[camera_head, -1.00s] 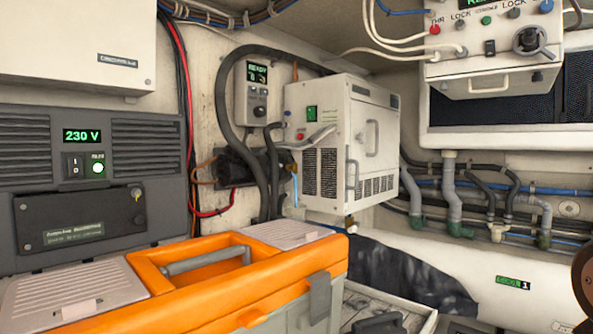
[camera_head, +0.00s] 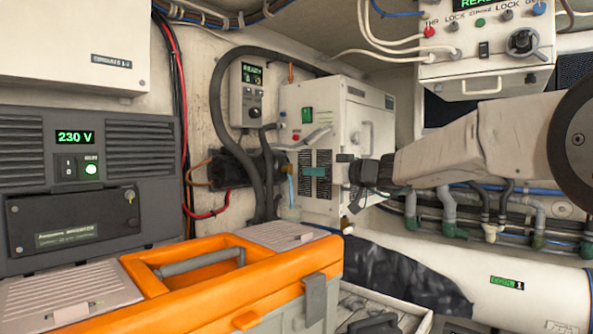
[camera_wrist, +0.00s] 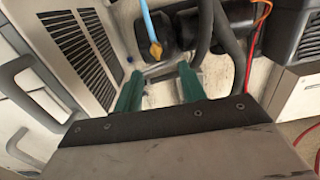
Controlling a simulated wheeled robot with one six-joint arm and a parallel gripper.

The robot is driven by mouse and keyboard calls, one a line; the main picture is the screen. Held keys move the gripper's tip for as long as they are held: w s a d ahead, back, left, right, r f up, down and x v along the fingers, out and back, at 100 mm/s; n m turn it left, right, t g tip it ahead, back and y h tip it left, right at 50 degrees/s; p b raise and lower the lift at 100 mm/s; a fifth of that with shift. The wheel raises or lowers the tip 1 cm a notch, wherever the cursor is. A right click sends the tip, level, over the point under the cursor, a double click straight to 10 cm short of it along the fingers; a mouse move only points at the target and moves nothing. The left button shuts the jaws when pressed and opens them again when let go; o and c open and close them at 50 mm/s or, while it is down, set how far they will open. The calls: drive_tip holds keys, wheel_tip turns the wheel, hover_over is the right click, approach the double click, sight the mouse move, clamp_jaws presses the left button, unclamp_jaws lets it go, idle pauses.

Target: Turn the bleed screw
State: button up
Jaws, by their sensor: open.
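My gripper (camera_head: 306,172) reaches in from the right in the head view, its green fingertips in front of the white unit's vented side. In the wrist view my gripper (camera_wrist: 158,75) shows two green fingers spread apart with nothing between them. A small brass-coloured fitting (camera_wrist: 155,50) at the end of a thin blue tube lies just beyond the fingertips, roughly between them and apart from them. It may be the bleed screw; I cannot make out a screw head. The blue tube (camera_head: 291,190) also shows in the head view, left of my fingers, beside a black pump-like body (camera_head: 222,169).
The white unit (camera_head: 324,112) has projecting handles. Thick black hoses (camera_head: 224,103) loop beside it. An orange toolbox (camera_head: 284,271) stands in the foreground, and a grey panel (camera_head: 100,178) reading 230 V is at left. Pipes (camera_head: 446,213) run along the right wall.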

sight(292, 168)
drive_tip(key=x, duration=0.8)
drive_tip(key=shift+w+d+r, duration=0.1)
drive_tip(key=shift+w+r, duration=0.1)
drive_tip(key=shift+w, duration=0.2)
clamp_jaws()
